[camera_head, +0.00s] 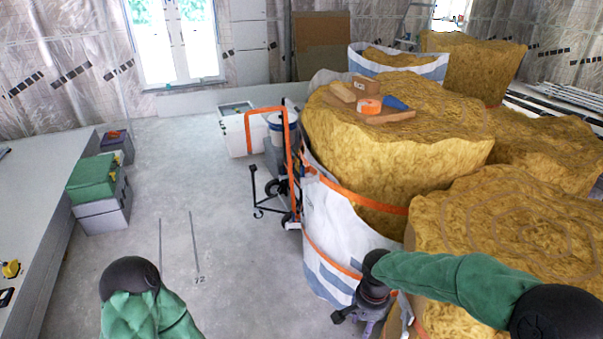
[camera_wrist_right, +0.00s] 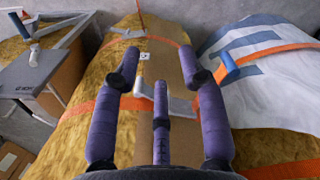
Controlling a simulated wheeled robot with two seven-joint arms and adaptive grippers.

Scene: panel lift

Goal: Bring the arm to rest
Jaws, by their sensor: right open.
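My right arm, in a green sleeve (camera_head: 455,278), reaches in from the right in the head view, in front of the insulation rolls. Its gripper (camera_head: 362,320) hangs downward at the bottom of the view, beside the white wrap of a roll. In the right wrist view the purple fingers of the gripper (camera_wrist_right: 160,62) are spread apart with nothing held between them. Beyond them lie a brown board (camera_wrist_right: 165,65) and yellow insulation (camera_wrist_right: 118,65) crossed by orange straps. My left arm shows only as a green sleeve and black joint (camera_head: 130,278); its gripper is out of view.
Large yellow insulation rolls (camera_head: 385,165) fill the right side. An orange hand truck (camera_head: 290,165) stands beside them. Green and grey toolboxes (camera_head: 95,180) stand left by a stack of panels (camera_head: 50,230). The grey floor (camera_head: 215,230) between is mostly clear.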

